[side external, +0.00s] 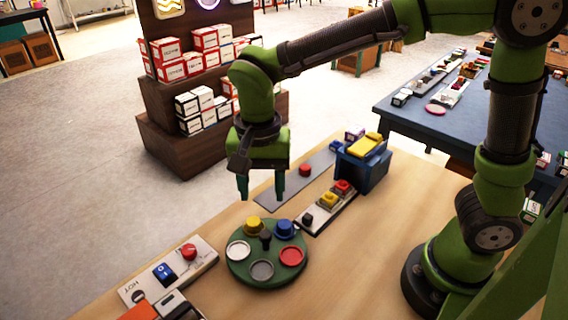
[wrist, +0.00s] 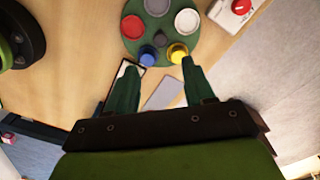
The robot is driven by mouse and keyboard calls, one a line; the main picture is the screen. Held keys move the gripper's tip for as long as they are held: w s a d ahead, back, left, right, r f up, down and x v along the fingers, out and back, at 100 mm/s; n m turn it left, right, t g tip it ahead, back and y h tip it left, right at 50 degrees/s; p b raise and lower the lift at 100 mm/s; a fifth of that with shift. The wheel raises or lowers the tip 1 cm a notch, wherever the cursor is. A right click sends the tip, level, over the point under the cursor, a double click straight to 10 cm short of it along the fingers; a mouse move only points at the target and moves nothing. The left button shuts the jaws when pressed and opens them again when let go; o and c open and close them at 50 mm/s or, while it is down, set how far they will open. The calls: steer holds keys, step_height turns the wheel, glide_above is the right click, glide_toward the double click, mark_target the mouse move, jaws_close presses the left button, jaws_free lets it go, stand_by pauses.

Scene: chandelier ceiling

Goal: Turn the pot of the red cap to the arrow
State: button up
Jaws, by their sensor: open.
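A red knob (side external: 189,252) sits on a white panel (side external: 206,258) at the front left of the table. The red knob also shows at the top right of the wrist view (wrist: 241,6), with its white panel partly cut off. I cannot make out an arrow at this size. My gripper (side external: 261,192) is open and empty, pointing down above the table's far edge, up and to the right of the red knob. In the wrist view its fingers (wrist: 160,68) are spread, with nothing between them. A second red cap (side external: 305,170) sits on a grey strip.
A green round plate (side external: 240,268) with coloured discs and yellow and blue caps stands between the panel and a strip of buttons (side external: 328,206). A blue box with a yellow top (side external: 362,165) stands behind. Bare wood is free at the front right.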

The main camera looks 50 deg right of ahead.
mark_target(265, 235)
step_height(265, 235, down, 12)
steer(key=shift+r, duration=0.2)
steer(key=shift+c, duration=0.3)
jaws_close()
